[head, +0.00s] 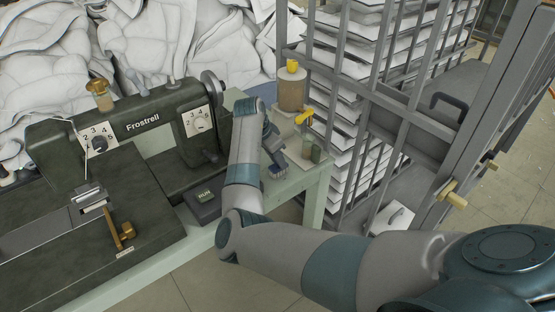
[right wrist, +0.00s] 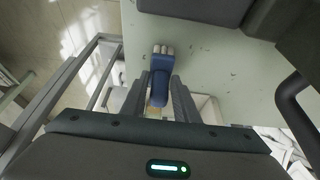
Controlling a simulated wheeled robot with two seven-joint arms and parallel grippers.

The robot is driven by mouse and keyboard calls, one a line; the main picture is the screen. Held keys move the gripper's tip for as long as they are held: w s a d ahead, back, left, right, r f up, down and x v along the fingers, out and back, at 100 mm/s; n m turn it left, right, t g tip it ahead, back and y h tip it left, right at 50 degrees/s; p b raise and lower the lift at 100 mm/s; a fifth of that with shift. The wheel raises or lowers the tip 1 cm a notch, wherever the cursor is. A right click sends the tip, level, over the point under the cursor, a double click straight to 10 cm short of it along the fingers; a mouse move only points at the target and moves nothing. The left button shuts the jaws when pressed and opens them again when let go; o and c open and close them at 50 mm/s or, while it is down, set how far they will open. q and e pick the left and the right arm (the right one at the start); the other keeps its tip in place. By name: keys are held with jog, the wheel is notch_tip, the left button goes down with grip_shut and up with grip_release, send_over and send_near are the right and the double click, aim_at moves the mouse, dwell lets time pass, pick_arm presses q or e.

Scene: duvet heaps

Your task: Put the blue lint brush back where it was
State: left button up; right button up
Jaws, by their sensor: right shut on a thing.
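The blue lint brush (right wrist: 160,82) is between the fingers of my right gripper (right wrist: 160,92) in the right wrist view, its pale head pointing away from the gripper. In the head view my right gripper (head: 274,148) reaches down over the right end of the pale green table (head: 306,187). The blue brush (head: 278,171) shows below its fingertips. I cannot tell whether the brush touches the table top. My left gripper is not in view.
A dark Frostrell sewing machine (head: 150,128) fills the table's left. A dark box (head: 203,197) sits left of my arm. A brown spool (head: 291,93), a yellow item (head: 304,116) and small green items (head: 311,151) stand near my gripper. A barred metal cage (head: 345,130) stands right.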

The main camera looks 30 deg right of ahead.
jog(key=shift+f, duration=0.15)
jog(key=o, duration=1)
jog(key=shift+a+r, duration=0.15)
jog(key=shift+r, duration=0.45)
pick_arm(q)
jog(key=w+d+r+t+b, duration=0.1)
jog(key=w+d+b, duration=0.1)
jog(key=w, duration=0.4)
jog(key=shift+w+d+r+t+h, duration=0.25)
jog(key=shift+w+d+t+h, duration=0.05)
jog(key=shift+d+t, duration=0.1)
pick_arm(e)
jog(key=v, duration=1.1)
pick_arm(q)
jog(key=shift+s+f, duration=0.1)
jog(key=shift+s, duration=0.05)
